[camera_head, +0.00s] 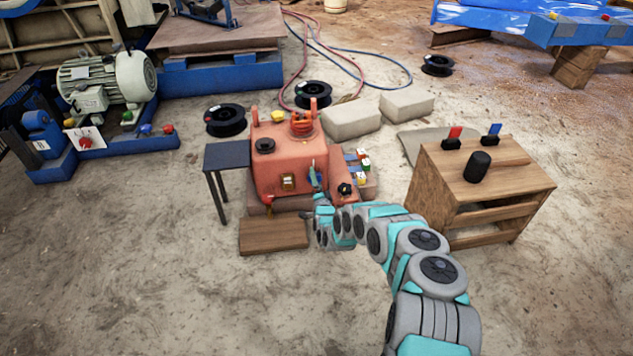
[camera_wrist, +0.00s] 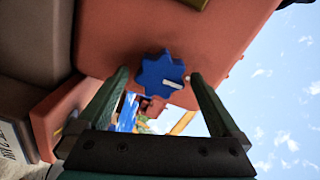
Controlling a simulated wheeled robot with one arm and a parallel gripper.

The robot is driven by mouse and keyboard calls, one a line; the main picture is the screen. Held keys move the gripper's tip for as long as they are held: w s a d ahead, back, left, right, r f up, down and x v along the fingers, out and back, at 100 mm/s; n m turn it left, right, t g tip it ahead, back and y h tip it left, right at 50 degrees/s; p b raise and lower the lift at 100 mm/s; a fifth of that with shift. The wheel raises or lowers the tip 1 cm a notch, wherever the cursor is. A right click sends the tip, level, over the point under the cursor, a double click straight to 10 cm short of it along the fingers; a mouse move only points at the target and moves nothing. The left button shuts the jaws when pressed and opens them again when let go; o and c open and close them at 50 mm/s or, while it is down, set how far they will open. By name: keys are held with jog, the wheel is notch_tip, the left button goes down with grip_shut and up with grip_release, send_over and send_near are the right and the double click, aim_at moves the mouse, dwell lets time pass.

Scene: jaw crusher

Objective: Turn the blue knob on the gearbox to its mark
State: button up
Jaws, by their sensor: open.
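The gearbox (camera_head: 275,165) is an orange-red housing in the middle of the head view; its face (camera_wrist: 120,30) fills the top of the wrist view. The blue knob (camera_wrist: 153,70) has a lobed rim and a white pointer line, which points right and slightly down in the wrist view. I cannot make out its mark. My gripper (camera_wrist: 158,75) is open, with one finger on each side of the knob and a visible gap on both sides. I cannot tell how deep the fingertips reach. In the head view the knob is not clear beside my arm.
A small dark table (camera_head: 227,155) stands left of the gearbox. A wooden stand (camera_head: 430,190) with red and blue switches and a black cylinder (camera_head: 477,166) is on the right. A wooden board (camera_head: 272,234) lies in front. Pale blocks (camera_head: 350,120) lie behind.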

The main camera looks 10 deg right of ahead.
jog(key=shift+s, duration=0.1)
jog(key=s, duration=0.7)
jog(key=shift+s, duration=0.3)
dwell(0.4)
